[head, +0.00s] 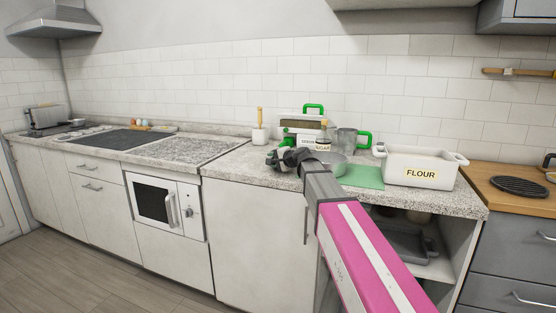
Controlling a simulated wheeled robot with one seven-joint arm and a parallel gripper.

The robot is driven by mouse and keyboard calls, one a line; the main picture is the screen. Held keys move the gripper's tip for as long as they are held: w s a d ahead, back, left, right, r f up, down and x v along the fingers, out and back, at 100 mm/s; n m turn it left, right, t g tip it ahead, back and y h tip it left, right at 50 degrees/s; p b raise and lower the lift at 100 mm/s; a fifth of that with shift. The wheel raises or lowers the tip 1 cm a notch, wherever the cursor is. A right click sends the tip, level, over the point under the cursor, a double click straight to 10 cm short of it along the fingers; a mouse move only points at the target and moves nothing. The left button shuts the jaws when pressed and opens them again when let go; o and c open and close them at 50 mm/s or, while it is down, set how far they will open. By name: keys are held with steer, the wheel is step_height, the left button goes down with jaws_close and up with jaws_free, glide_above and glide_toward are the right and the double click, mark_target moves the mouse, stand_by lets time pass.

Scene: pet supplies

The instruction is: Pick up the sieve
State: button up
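A grey, round, shallow thing (334,158) that looks like the sieve lies on the speckled countertop (238,168), partly hidden behind my arm. I cannot make out its mesh or handle clearly. My gripper (277,157) is dark and small in the head view, over the counter just left of the grey round thing. Whether its fingers are open or shut, or touch anything, is too small to tell.
Behind stand a white-and-green appliance (297,127), a labelled jar (323,145) and a clear jug with a green handle (348,140). Right are a green board (363,177) and a white flour box (418,167). A mortar with pestle (259,135) stands left.

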steer(key=shift+a, duration=0.15)
jaws_close()
steer(key=shift+r, duration=0.1)
steer(key=shift+w+r, duration=0.1)
steer(key=shift+r, duration=0.5)
step_height(320, 180, up, 3)
steer(key=shift+f, duration=0.2)
steer(key=s+a+r, duration=0.6)
steer(key=s+r, duration=0.1)
steer(key=s, duration=0.3)
steer(key=shift+a, duration=0.15)
steer(key=shift+w+r, duration=0.1)
steer(key=shift+w, duration=0.05)
